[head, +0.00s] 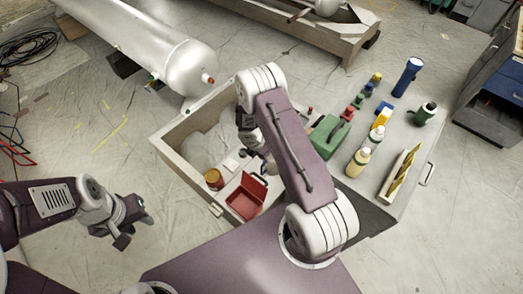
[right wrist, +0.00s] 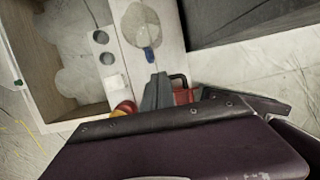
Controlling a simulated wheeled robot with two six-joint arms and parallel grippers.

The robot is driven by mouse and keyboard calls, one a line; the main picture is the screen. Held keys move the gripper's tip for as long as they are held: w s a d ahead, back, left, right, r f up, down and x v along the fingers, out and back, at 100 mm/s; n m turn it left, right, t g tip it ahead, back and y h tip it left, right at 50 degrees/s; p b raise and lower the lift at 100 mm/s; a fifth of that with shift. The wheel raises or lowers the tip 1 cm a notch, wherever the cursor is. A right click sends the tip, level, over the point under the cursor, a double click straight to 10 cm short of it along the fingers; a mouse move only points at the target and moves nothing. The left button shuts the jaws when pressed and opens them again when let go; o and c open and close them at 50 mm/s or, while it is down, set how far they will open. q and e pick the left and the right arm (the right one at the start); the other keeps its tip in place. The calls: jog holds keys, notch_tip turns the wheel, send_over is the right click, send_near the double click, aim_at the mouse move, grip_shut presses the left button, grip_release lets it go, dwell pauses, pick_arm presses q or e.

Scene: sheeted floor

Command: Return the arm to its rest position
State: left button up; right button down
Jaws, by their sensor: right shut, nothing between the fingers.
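My right arm (head: 285,145) reaches up over the pale workbench in the head view and bends down at its elbow. Its gripper (right wrist: 158,90) shows in the right wrist view as grey fingers shut together with nothing between them. In the head view that gripper is mostly hidden behind the arm, above the bench near an open red box (head: 245,198). My left gripper (head: 134,228) hangs over bare floor at the lower left, clear of the bench. It is too small to tell whether its fingers are apart.
An amber jar (head: 213,179) stands by the red box. A green case (head: 328,136), bottles (head: 357,162) and a blue flashlight (head: 407,77) stand on the bench's right part. An open bin (head: 178,128) is at its left. A white tank (head: 150,50) lies beyond.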

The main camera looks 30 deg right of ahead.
jog(key=shift+d+r, duration=0.1)
jog(key=shift+r, duration=0.15)
jog(key=w+r+t+p, duration=0.2)
jog(key=w+r+p, duration=0.25)
jog(key=r, duration=0.95)
notch_tip(320, 180, up, 13)
jog(key=s+a+m+p, duration=0.3)
jog(key=m, duration=0.2)
jog(key=s+a+r+m+y+p, duration=0.1)
jog(key=s+a+r+m+p, duration=0.1)
jog(key=s+r+m, duration=0.5)
jog(key=s+a+f+m+g+y, duration=0.1)
jog(key=s+f+m, duration=0.1)
jog(key=s+m, duration=0.3)
jog(key=s+a+f+m+g+y, duration=0.1)
jog(key=s+a+f+m, duration=0.1)
jog(key=s+m, duration=0.3)
jog(key=shift+a+m, duration=0.25)
jog(key=shift+m, duration=0.15)
jog(key=shift+s, duration=0.15)
